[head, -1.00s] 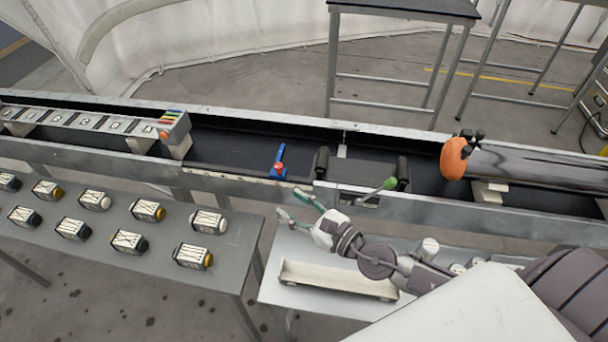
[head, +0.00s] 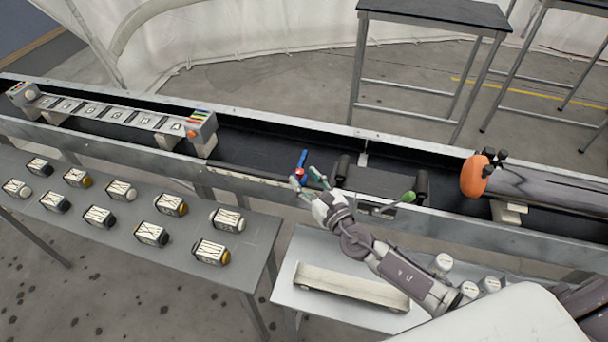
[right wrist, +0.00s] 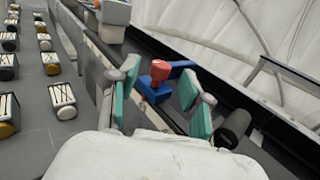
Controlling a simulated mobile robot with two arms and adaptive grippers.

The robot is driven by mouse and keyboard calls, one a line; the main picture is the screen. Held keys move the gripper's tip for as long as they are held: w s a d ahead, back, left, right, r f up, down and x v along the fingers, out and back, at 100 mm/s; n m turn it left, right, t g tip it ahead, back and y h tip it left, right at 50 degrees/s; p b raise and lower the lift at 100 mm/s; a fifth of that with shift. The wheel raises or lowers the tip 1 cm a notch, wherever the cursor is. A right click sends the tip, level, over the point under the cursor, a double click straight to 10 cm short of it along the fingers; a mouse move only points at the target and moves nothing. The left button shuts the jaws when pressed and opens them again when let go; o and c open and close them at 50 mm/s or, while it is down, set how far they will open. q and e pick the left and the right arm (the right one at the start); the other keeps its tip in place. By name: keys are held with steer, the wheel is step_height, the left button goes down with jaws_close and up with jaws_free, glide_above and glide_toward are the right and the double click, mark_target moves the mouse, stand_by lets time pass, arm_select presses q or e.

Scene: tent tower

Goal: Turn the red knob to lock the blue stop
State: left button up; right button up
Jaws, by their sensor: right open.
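The blue stop (head: 303,160) sits in the dark trough, and the red knob (head: 299,173) is on its near end. In the right wrist view the red knob (right wrist: 160,70) stands on the blue stop (right wrist: 182,68). My right gripper (head: 307,179) is open, with its fingers at the near side of the trough by the knob. In the right wrist view, the green pads of my right gripper (right wrist: 160,103) stand on either side, with the knob beyond and between them, seemingly untouched. In the head view the fingers partly hide the knob. My left gripper is not seen.
A green-tipped lever (head: 408,197) and a dark roller (head: 342,166) stand right of the stop. An orange-ended cylinder (head: 474,177) lies farther right. The near trough wall (head: 258,181) runs below the stop. A table of wrapped blocks (head: 128,208) stands at left.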

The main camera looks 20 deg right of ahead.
steer(key=shift+w+a, duration=0.15)
steer(key=shift+w, duration=0.35)
